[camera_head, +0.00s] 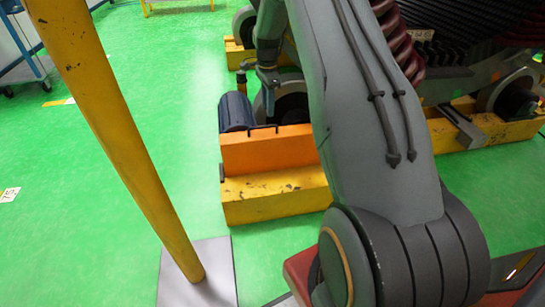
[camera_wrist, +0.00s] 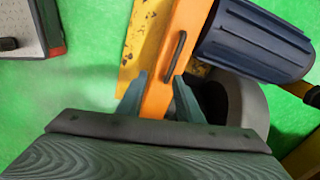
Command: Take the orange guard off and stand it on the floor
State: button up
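The orange guard (camera_head: 268,150) stands upright along the yellow base block, with small dark handles on its top edge. In the wrist view the guard (camera_wrist: 160,95) runs between the two fingers of my gripper (camera_wrist: 160,80), one finger on each side. The fingers are apart. I cannot tell whether they touch the guard or how far above it they are. One dark handle (camera_wrist: 174,56) shows just ahead of the fingertips.
A dark blue ribbed motor (camera_head: 236,112) sits close beside the guard, with a grey roller (camera_head: 291,102) behind. A yellow post (camera_head: 118,130) rises at the left from a grey plate (camera_head: 225,262). Green floor (camera_head: 95,215) is clear at the left.

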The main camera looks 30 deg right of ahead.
jog(key=m+b, duration=0.1)
jog(key=m, duration=0.1)
send_over(274, 125)
jog(key=w, duration=0.1)
jog(key=f, duration=0.5)
jog(key=shift+a, duration=0.35)
jog(key=f, duration=0.2)
jog(key=f+b, duration=0.1)
jog(key=f, duration=0.2)
jog(key=d+f, duration=0.1)
jog(key=f, duration=0.1)
jog(key=shift+s+f+b, duration=0.15)
jog(key=shift+s+b, duration=0.15)
grip_shut()
